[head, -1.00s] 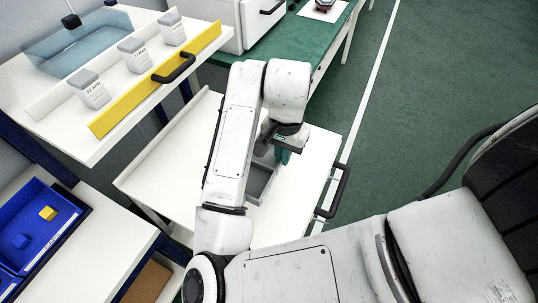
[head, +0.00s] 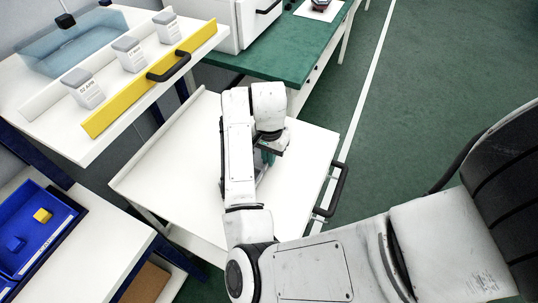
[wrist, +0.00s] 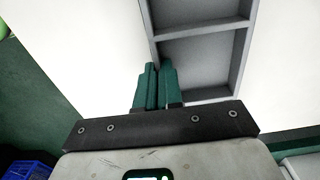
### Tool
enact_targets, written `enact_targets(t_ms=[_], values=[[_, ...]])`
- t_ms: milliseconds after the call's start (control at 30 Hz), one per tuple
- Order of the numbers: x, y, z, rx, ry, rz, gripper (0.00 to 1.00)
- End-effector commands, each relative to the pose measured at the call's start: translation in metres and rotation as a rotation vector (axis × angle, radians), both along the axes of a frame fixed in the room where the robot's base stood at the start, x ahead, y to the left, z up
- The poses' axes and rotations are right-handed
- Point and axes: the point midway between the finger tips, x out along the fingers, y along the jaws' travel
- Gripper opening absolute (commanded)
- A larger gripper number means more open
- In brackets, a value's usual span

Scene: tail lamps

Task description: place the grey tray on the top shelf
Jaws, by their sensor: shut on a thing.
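The grey tray (wrist: 200,55) has compartments and fills the upper middle of the wrist view, above a white surface. In the head view it is almost wholly hidden by my arm. My gripper (head: 265,158) is over the white top of the trolley (head: 185,150). In the wrist view its green fingers (wrist: 159,75) are shut on the tray's near left wall. I cannot tell whether the tray rests on the white top or hangs just above it.
A white bench at the upper left holds three labelled jars (head: 130,55), a clear blue bin (head: 75,45) and a yellow rail (head: 150,80). A blue bin (head: 40,225) with small blocks is at the lower left. The trolley's left part is clear. Its black handle (head: 334,192) is at right.

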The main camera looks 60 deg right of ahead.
Motion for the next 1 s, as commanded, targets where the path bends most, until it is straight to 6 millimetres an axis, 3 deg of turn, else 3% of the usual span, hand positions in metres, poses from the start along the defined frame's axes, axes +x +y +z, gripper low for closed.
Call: enact_targets(t_ms=[233,267,500,833,1000], values=[[0.000,0.000,-0.004,-0.001,0.000,0.001,0.00],[0.000,0.000,-0.003,0.000,0.000,0.001,0.09],[0.000,0.000,-0.002,0.000,0.000,0.001,0.31],[0.000,0.000,0.003,0.000,-0.001,0.000,0.31],[0.001,0.000,0.026,-0.002,-0.004,-0.002,0.31]])
